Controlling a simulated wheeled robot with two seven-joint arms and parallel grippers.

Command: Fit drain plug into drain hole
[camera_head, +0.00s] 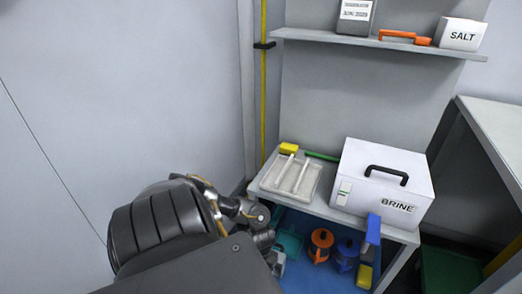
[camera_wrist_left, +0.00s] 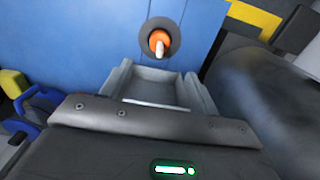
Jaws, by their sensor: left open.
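In the left wrist view, an orange plug (camera_wrist_left: 158,37) with a pale tip sits inside a dark round ring (camera_wrist_left: 148,53) on a blue surface (camera_wrist_left: 85,35). I take the ring for the drain hole, but cannot tell how deep the plug sits. My left gripper (camera_wrist_left: 160,86) is open just below the plug, its two grey fingers apart with nothing between them. In the head view the left gripper (camera_head: 275,260) is low beside the shelf unit, partly hidden by my arm; the plug and hole do not show there. My right gripper is not in view.
A white BRINE box (camera_head: 378,172) and a pale tray (camera_head: 292,178) stand on the shelf top (camera_head: 320,208). Below are an orange-lidded container (camera_head: 321,243) and a blue one (camera_head: 345,254). An upper shelf (camera_head: 350,42) holds a SALT box (camera_head: 460,34).

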